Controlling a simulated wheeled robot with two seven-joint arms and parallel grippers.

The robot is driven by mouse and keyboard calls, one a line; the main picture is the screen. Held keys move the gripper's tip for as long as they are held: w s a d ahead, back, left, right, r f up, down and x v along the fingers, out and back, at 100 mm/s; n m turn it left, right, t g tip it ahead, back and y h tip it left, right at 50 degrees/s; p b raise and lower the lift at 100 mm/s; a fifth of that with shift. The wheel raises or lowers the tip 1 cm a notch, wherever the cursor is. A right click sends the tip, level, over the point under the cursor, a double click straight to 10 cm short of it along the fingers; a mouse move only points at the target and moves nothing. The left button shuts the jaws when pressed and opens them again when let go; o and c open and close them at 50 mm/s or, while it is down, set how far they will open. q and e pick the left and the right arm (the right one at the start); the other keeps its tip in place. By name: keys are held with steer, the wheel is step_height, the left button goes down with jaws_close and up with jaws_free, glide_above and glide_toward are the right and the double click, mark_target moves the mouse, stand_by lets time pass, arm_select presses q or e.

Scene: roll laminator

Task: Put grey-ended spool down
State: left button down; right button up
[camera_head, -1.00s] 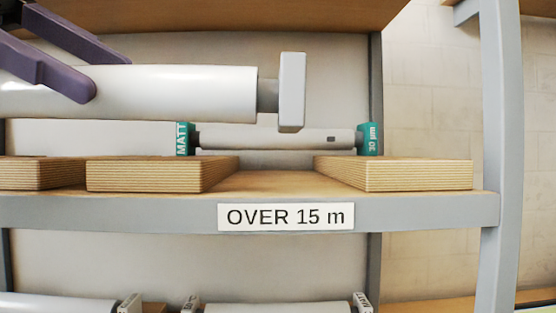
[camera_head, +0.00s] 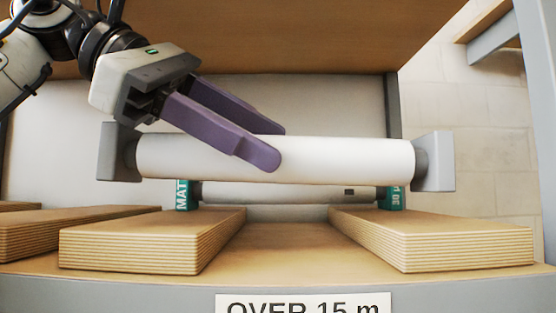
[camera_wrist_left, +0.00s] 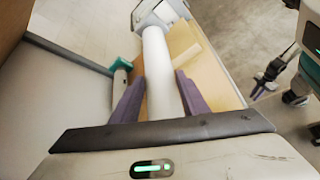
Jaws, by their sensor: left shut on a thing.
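The grey-ended spool (camera_head: 340,160) is a white roll with square grey end pieces. In the head view it is level, in front of a teal-ended spool and above the wooden blocks. My left gripper (camera_head: 272,143) is shut on its roll, left of the middle. In the left wrist view the spool (camera_wrist_left: 160,75) runs between the purple fingers (camera_wrist_left: 157,98), with a grey end at the top. Whether the spool touches the blocks is hard to tell.
A teal-ended spool (camera_head: 270,193) labelled MATT lies behind. Wooden blocks, left (camera_head: 150,238) and right (camera_head: 430,238), stand on the shelf (camera_head: 270,250) with a gap between. A shelf board (camera_head: 240,35) hangs above. The front edge bears an "OVER 15 m" label (camera_head: 302,305).

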mark_target(277, 172)
arm_select(q)
steer(key=shift+w+d+r, duration=0.1)
steer(key=shift+w+d, duration=0.05)
steer(key=shift+d, duration=0.4)
steer(key=shift+w+d+r, duration=0.1)
steer(key=shift+w+d, duration=0.05)
steer(key=shift+d, duration=0.35)
steer(key=f, duration=0.3)
steer(key=shift+w+d+f, duration=0.1)
steer(key=shift+d, duration=0.1)
steer(key=shift+f, duration=0.3)
steer(key=c, duration=1)
jaws_free()
steer(key=shift+f, duration=0.15)
steer(key=shift+a, duration=0.1)
steer(key=v, duration=1.2)
